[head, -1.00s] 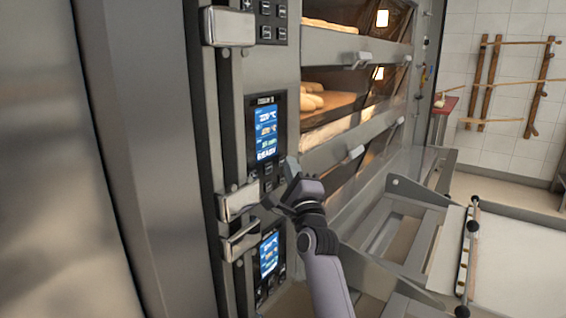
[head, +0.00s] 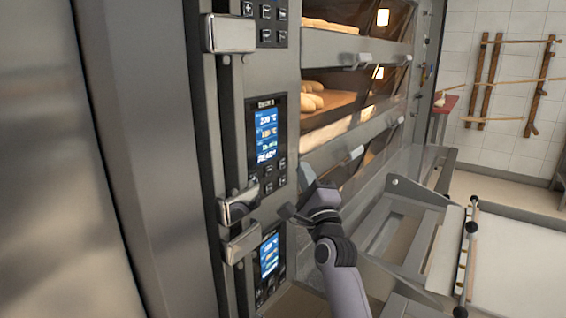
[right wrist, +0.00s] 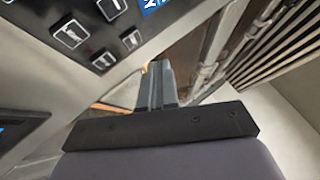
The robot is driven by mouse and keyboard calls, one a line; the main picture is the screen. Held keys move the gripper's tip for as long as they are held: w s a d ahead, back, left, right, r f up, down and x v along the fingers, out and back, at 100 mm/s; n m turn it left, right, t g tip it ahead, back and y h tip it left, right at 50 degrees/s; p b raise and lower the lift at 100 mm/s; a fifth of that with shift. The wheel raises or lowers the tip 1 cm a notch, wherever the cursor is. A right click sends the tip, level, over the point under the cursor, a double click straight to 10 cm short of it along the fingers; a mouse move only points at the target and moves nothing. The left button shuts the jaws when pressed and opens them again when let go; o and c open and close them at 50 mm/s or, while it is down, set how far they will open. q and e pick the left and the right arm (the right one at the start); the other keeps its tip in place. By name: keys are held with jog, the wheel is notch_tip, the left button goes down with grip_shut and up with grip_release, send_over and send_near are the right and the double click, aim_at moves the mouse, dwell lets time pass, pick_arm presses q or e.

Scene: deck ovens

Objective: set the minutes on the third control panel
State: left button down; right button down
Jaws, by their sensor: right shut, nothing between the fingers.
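A control panel (head: 266,138) with a lit blue screen and dark buttons below it is set in the oven front. Its heading seems to name a deck, but the number is too small to be sure of. My right gripper (head: 288,212) is shut and empty, below and to the right of these buttons, apart from them. In the right wrist view its closed fingers (right wrist: 157,82) point past the panel's lower edge, to the right of several square buttons (right wrist: 70,34). My left gripper is not in view.
A lower panel (head: 269,256) sits beneath, and part of another shows at the top (head: 264,24). Metal handles (head: 238,206) stick out to their left. Oven decks with bread (head: 312,100) lie to the right. A metal loader frame (head: 400,215) stands at lower right.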

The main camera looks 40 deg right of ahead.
jog(key=s, duration=0.2)
jog(key=shift+s+d, duration=0.35)
jog(key=shift+d, duration=0.05)
dwell(0.4)
